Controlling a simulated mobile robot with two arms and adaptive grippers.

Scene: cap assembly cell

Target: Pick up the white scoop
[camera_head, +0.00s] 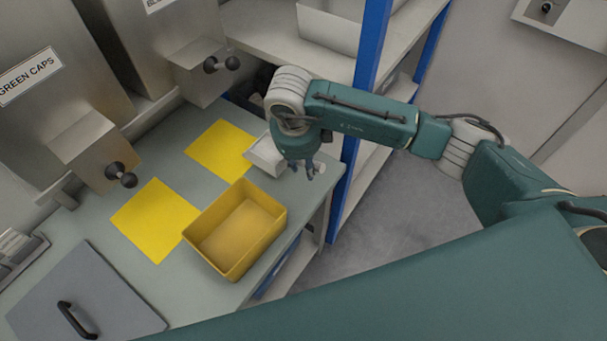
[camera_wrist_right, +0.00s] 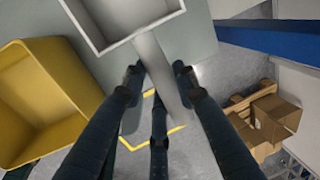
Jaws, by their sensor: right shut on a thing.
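The white scoop (camera_head: 266,157) has an open box-shaped bowl and a flat handle. It is at the right edge of the grey-green worktop, beside the yellow bin. My right gripper (camera_head: 302,167) is over the worktop's edge and shut on the scoop's handle. In the right wrist view the scoop's bowl (camera_wrist_right: 118,17) is at the top, and its handle runs down between the fingers of my right gripper (camera_wrist_right: 158,76). I cannot tell whether the scoop still touches the worktop. My left gripper is out of view.
A yellow bin (camera_head: 278,212) stands near the worktop's front edge, with yellow mats (camera_head: 152,219) beside and behind it. Steel dispensers with black knobs (camera_head: 121,175) stand at the left. A blue shelf post (camera_head: 367,90) rises close behind my right arm. A grey lid (camera_head: 95,290) lies at lower left.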

